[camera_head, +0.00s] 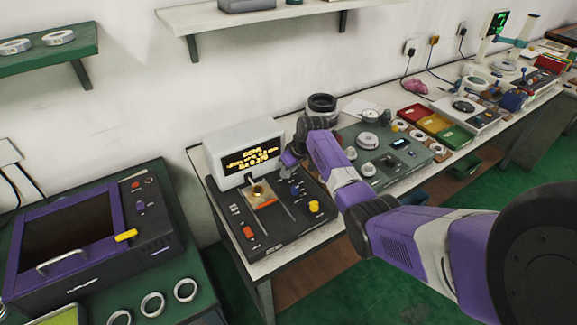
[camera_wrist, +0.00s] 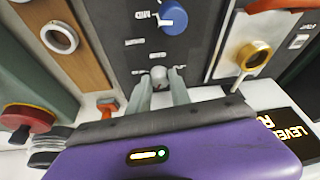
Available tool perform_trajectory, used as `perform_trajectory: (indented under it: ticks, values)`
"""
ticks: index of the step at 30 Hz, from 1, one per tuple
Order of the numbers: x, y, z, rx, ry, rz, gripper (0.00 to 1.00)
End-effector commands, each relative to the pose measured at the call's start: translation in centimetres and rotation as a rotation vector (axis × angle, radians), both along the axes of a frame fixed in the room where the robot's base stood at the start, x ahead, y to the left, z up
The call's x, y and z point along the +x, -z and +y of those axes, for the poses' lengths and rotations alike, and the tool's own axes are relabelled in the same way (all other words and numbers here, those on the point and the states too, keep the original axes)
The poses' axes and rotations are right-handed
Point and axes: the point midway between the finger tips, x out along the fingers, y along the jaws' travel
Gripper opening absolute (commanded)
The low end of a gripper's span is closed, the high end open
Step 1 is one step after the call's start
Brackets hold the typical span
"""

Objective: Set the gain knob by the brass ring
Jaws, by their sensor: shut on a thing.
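In the wrist view my gripper (camera_wrist: 159,84) has its two fingers closed around a small grey knob (camera_wrist: 159,72) on a dark panel. A blue knob (camera_wrist: 172,17) with a "MID" label beside it sits farther along that panel. A brass ring (camera_wrist: 252,56) stands on a pale plate to the right of the fingers, apart from them. In the head view my gripper (camera_head: 288,166) is low over the dark console (camera_head: 232,222), in front of its lit display box (camera_head: 228,148). The contact point there is mostly hidden by my wrist.
The console also carries a yellow knob (camera_head: 314,207) and a red switch (camera_head: 249,232). A grey-green panel (camera_head: 385,165) with knobs and rings lies to the right. A purple-framed machine (camera_head: 85,235) stands at left. Steel rings (camera_head: 152,304) lie on the green bench below it.

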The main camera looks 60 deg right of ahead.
Motion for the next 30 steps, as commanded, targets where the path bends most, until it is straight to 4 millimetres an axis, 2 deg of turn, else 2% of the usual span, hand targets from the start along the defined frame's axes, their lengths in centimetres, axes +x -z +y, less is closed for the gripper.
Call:
perform_trajectory:
  ticks: [15,24,30]
  values:
    - [0.28,-0.02,0.46,0.001,0.446,0.001,0.0]
    - [0.32,0.04,0.47,0.001,0.595,0.0,0.0]
    - [0.34,0.03,0.48,0.0,0.635,0.001,0.0]
